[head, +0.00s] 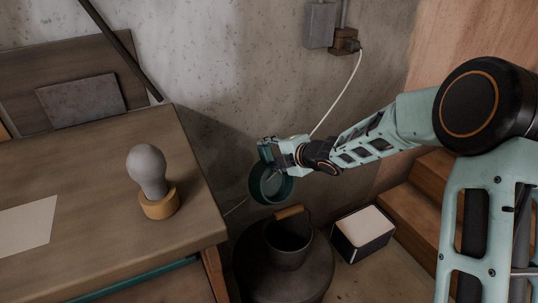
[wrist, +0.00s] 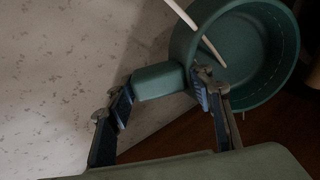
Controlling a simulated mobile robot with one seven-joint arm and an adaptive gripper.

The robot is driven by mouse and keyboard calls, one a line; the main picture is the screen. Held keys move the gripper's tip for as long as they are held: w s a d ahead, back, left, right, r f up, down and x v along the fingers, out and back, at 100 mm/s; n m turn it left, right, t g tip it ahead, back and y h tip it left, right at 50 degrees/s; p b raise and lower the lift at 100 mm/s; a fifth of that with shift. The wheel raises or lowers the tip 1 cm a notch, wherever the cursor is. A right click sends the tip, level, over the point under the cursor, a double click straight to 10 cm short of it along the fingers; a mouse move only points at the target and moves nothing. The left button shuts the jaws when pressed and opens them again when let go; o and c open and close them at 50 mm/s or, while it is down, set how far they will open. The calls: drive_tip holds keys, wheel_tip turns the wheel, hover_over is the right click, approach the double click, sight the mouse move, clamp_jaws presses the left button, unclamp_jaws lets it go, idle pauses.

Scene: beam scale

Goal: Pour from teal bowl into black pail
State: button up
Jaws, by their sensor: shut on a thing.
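The teal bowl (head: 258,190) hangs in the air, tilted so its round opening faces the head camera. My gripper (head: 268,153) is shut on the bowl's side tab. In the wrist view, the fingers (wrist: 163,88) stand on either side of that tab, with the bowl (wrist: 262,88) at upper right. No contents can be made out inside it. The black pail (head: 289,258) stands upright below and slightly right of the bowl, apart from it. The pail's interior is dark, and its wooden grip (head: 289,212) shows at the back of the rim.
The pail stands on a dark round barrel (head: 255,277). A wooden table (head: 100,228) with a grey bulb-shaped object (head: 148,168) on a yellow ring (head: 160,204) is at left. A white-topped box (head: 364,232) and wooden steps (head: 412,205) are at right. A pale cable (head: 338,98) hangs behind.

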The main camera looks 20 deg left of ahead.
drive_tip(key=shift+r+p, duration=2.95)
drive_tip(key=shift+r, duration=0.65)
drive_tip(key=shift+f, duration=0.1)
drive_tip(key=shift+a+r+p, duration=0.1)
drive_tip(key=shift+r+p, duration=0.15)
drive_tip(key=shift+p, duration=0.45)
drive_tip(key=shift+h+p, duration=0.3)
drive_tip(key=shift+p, duration=0.5)
drive_tip(key=g+h+p, duration=0.1)
drive_tip(key=p, duration=1.1)
drive_tip(key=shift+h+p, duration=0.3)
drive_tip(key=shift+h, duration=0.1)
drive_tip(key=shift+g+p, duration=0.3)
drive_tip(key=shift+p, duration=0.5)
drive_tip(key=shift+s+f+h+p, duration=0.3)
drive_tip(key=shift+f+p, duration=0.2)
drive_tip(key=shift+p, duration=0.25)
drive_tip(key=shift+f+g+p, duration=0.1)
drive_tip(key=shift+g+p, duration=0.3)
drive_tip(key=shift+p, duration=0.3)
